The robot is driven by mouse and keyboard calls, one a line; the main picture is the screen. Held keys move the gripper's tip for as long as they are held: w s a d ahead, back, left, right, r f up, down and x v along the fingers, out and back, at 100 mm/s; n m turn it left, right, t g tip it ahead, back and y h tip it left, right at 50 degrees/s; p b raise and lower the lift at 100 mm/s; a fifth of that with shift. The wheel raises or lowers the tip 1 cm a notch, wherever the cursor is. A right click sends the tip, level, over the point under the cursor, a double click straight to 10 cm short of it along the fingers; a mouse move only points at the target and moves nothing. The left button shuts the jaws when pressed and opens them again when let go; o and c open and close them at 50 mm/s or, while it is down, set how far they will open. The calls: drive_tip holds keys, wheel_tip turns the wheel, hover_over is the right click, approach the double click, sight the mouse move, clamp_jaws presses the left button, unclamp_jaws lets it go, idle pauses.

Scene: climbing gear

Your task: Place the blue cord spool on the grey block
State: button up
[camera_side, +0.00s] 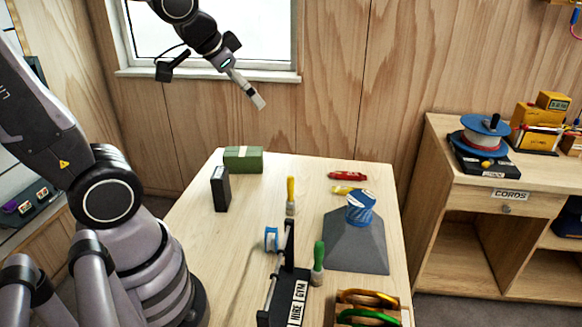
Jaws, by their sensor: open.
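A smaller blue-and-white spool (271,239) is at the side of the black rack. My gripper (257,102) is open and empty, high above the back of the table and well away from both spools. Its fingers are seen nearly edge-on.
The table (200,265) also holds a green box (243,159), a dark upright block (220,189), yellow (291,195) and green (318,262) handled tools, a red item (348,176) and the black rack (297,295). A wooden tray (345,301) with coloured gear is in front.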

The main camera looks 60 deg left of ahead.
drive_tip(key=s+d+r+n+g+h, duration=0.1)
drive_tip(key=s+d, duration=0.3)
drive_tip(key=s, duration=0.6)
drive_tip(key=shift+s+r+h, duration=0.3)
drive_tip(key=shift+s+r, duration=0.05)
drive_tip(key=shift+r, duration=0.15)
